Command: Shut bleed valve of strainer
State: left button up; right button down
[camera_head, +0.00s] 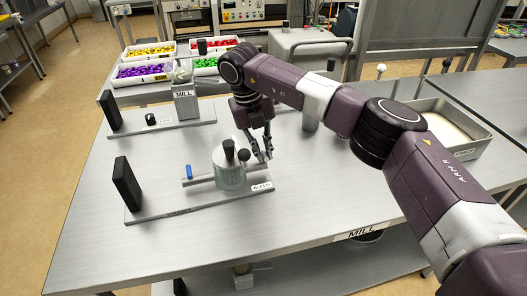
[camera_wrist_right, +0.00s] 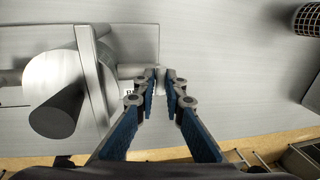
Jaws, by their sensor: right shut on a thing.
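A label reading BLEED (camera_head: 261,187) lies on the plate's right end. My right gripper (camera_head: 263,157) points down just right of the strainer. Its fingertips (camera_wrist_right: 160,75) are closed together on the bleed valve, which they mostly hide; its handle position cannot be told. My left gripper is not in view.
A black upright panel (camera_head: 127,184) stands at the plate's left end. Behind is a similar plate with a MILL block (camera_head: 186,102). Bins of coloured pieces (camera_head: 146,72) stand at the back. A metal tray (camera_head: 450,126) is at right. The table front is clear.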

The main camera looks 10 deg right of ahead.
jog(key=c, duration=2)
grip_release()
jog(key=shift+r, duration=0.1)
jog(key=r, duration=0.4)
jog(key=a+r, duration=0.1)
jog(key=r, duration=0.2)
jog(key=a+r, duration=0.1)
jog(key=r, duration=0.3)
jog(key=shift+a+r, duration=0.2)
jog(key=shift+r, duration=0.15)
